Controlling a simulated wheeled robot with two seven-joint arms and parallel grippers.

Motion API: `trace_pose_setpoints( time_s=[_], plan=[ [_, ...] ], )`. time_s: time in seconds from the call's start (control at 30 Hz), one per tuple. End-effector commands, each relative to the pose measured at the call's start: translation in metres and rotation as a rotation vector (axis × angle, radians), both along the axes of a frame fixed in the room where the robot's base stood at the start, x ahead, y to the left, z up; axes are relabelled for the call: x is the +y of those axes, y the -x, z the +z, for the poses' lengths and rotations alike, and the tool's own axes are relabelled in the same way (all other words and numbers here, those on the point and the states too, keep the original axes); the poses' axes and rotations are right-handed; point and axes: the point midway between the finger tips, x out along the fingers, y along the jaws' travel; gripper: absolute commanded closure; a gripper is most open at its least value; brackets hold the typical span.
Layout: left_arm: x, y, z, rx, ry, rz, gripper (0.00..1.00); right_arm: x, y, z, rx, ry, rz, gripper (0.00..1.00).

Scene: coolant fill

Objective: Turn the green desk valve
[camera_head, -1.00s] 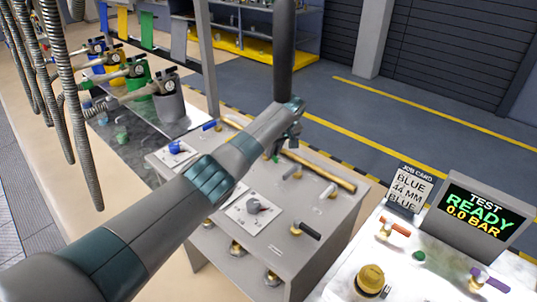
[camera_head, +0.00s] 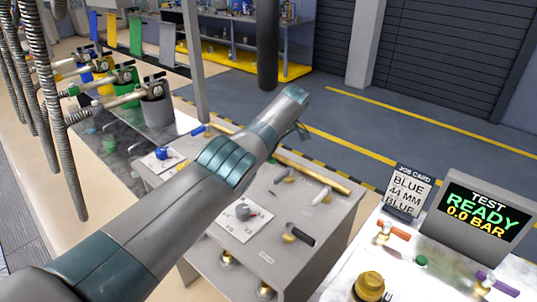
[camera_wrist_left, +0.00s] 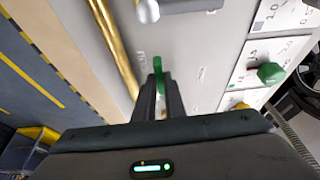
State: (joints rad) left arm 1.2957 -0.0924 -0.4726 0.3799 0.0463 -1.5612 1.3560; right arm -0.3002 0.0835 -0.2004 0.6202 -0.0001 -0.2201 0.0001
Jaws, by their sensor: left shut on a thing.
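The green desk valve's lever (camera_wrist_left: 157,65) stands on the grey desk top beside a brass pipe in the left wrist view. The two dark fingers of my left gripper (camera_wrist_left: 160,84) are shut on it, one on each side, and its top end shows beyond the tips. In the head view my left arm reaches across the desk (camera_head: 270,238) and hides the green lever and most of the gripper. My right gripper is in neither view.
A brass pipe (camera_head: 315,173) runs along the desk's far edge. Near it are a white-handled valve (camera_head: 320,196) and a black-handled one (camera_head: 299,234). A green knob (camera_wrist_left: 270,73) sits on a marked plate. Right of the desk stand a job card (camera_head: 408,190) and a test display (camera_head: 476,215).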

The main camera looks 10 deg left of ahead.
Motion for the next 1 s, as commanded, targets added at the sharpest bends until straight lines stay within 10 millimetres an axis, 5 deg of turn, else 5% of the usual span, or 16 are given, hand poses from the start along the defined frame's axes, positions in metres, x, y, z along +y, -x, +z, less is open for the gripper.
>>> trace_pose_setpoints(
  time_s=[0.17, 0.2, 0.27, 0.67, 1.0],
  plan=[
    [0.001, -0.002, 0.003, -0.006, -0.001, 0.002, 1.00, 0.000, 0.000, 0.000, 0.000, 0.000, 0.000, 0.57],
    [0.001, -0.002, 0.003, -0.007, -0.001, 0.002, 0.80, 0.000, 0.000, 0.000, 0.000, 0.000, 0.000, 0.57],
    [0.001, -0.002, 0.003, -0.006, -0.001, 0.002, 0.71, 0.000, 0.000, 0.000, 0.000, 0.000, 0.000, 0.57],
    [0.000, 0.000, 0.003, -0.002, 0.000, 0.000, 0.71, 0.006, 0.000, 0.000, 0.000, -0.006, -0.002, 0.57],
    [-0.010, 0.004, 0.029, -0.005, 0.000, -0.002, 0.71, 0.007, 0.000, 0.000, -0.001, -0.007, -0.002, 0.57]
  ],
)
